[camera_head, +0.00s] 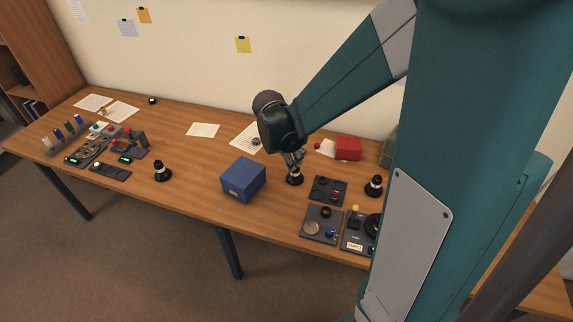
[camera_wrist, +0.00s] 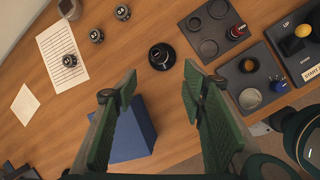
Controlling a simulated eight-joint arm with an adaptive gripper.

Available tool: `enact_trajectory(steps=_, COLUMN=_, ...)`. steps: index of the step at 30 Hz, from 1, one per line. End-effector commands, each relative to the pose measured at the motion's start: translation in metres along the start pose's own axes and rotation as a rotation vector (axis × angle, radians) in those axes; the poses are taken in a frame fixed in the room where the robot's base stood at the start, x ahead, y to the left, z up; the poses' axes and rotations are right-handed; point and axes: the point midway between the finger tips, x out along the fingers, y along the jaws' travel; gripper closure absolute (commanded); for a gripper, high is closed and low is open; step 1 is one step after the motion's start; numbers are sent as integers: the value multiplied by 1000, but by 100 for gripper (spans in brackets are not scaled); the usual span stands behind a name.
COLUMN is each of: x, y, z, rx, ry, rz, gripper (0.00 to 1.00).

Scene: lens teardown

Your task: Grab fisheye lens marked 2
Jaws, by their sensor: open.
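My gripper (camera_wrist: 160,88) points down over the table with its two green-padded fingers spread wide and nothing between them. In the wrist view a black lens on a round base (camera_wrist: 162,56) stands just beyond the fingertips, roughly centred between them and not touched. In the head view a black lens with a white band (camera_head: 295,179) stands upright right under my gripper (camera_head: 294,157). Similar black lenses stand at the left (camera_head: 162,172) and the right (camera_head: 374,186). No number on any of these lenses is readable, so I cannot tell which is marked 2.
A blue box (camera_head: 243,178) stands close to the left of my gripper; it also shows under the left finger (camera_wrist: 133,135). Dark trays (camera_head: 327,190) with parts lie to the right. Small dark labelled pieces (camera_wrist: 97,35) and papers (camera_wrist: 26,103) lie on the wooden table.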

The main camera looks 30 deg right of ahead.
Motion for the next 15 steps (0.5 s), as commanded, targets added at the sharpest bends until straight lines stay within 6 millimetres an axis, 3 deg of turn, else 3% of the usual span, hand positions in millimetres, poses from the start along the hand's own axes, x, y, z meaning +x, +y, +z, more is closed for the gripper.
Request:
enact_trajectory(steps=9, x=49, y=8, z=5, rx=-214, ry=-24, rz=-58, gripper=58)
enact_trajectory(steps=15, x=62, y=8, z=7, rx=-278, ry=-28, rz=-77, gripper=58)
